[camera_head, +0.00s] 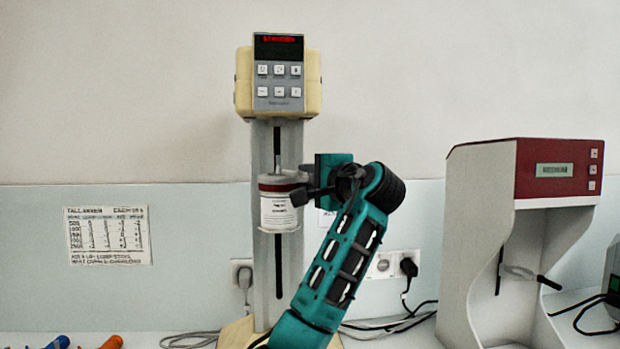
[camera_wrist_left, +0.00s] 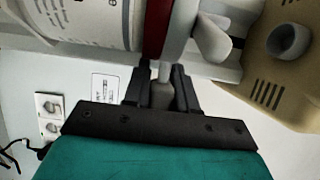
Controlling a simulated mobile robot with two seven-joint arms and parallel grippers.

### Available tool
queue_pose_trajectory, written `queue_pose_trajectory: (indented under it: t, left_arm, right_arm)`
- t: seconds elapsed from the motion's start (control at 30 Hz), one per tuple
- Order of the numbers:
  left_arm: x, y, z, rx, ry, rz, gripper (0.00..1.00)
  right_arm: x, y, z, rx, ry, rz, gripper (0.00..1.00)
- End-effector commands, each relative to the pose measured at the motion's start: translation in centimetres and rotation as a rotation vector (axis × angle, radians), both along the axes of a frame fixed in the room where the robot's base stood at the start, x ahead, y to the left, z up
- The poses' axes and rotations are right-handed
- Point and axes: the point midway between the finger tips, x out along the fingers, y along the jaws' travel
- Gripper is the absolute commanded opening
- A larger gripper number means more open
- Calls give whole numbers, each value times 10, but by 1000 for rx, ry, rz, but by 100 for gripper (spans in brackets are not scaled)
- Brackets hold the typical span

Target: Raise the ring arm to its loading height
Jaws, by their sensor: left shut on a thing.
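The cream mill has a cream head (camera_head: 277,84) with a red-lit display and a pale upright column (camera_head: 262,268) with a dark vertical slot. The ring arm (camera_head: 283,178) sits partway up the column, with a white labelled jar (camera_head: 278,212) with a dark red band at it. My left gripper (camera_head: 300,196) is at the right of the jar, level with the red band. In the left wrist view its fingers (camera_wrist_left: 162,88) are shut on a short grey handle (camera_wrist_left: 162,72) beside the red band and the pale ring. My right gripper is not in view.
A red-fronted machine (camera_head: 525,240) stands at the right. Wall sockets (camera_head: 385,265) and black cables are behind my arm. A printed chart (camera_head: 108,236) hangs on the left wall. Orange (camera_head: 112,342) and blue-handled items lie at the lower left. The space left of the column is clear.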

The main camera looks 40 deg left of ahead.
Motion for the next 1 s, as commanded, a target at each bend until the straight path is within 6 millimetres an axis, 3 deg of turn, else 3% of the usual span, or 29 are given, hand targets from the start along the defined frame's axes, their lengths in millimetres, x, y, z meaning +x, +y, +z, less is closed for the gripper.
queue_pose_trajectory:
  t: [0.1, 0.47, 0.73, 1.0]
  left_arm:
    - [0, 0, 0, 0, 0, 0, 0]
    - [0, 0, 2, 1, -1, 0, 0]
    - [0, 0, 36, 3, -5, 0, 0]
    - [-1, 0, 41, 5, -4, -1, 0]
  right_arm:
    - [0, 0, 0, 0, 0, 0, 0]
    - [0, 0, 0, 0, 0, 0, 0]
    - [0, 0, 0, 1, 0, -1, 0]
    - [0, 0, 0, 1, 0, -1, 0]
